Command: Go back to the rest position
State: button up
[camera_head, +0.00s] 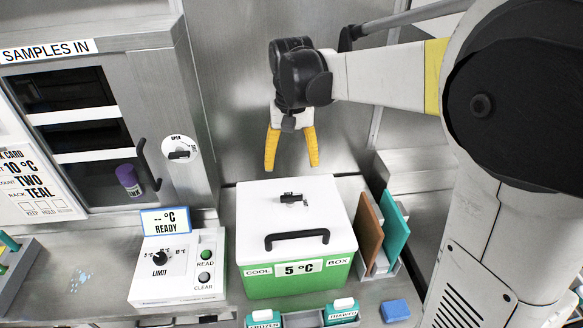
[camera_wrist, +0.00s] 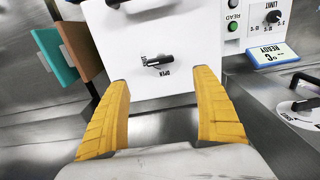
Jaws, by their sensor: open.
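My gripper (camera_head: 292,166) hangs with its yellow fingers pointing down, behind and above the cool box (camera_head: 297,283). The fingers are spread, with nothing between them. The box is green with a white lid (camera_head: 292,215), which lies closed on it and bears a black handle and a small black latch. In the wrist view my gripper (camera_wrist: 163,110) shows open fingers, with the lid and its latch (camera_wrist: 158,61) beyond them. My arm reaches in from the right of the head view.
A control box (camera_head: 180,268) with a knob and buttons stands left of the cool box. A samples cabinet (camera_head: 90,120) holds a purple-capped vial. Brown and teal panels (camera_head: 392,230) stand in a rack at right. A blue block (camera_head: 395,310) and labelled holders (camera_head: 342,312) lie in front.

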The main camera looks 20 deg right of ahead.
dwell(0.3)
jog(key=s+f+n+t+b, duration=0.1)
jog(key=s+f+t+b, duration=0.2)
jog(key=s, duration=0.6)
jog(key=s+f+n+t+b, duration=0.1)
jog(key=s+f+t+b, duration=0.3)
jog(key=s, duration=0.4)
jog(key=shift+s+a+f+b, duration=0.15)
jog(key=shift+s+f+b, duration=0.25)
jog(key=shift+f+b, duration=0.45)
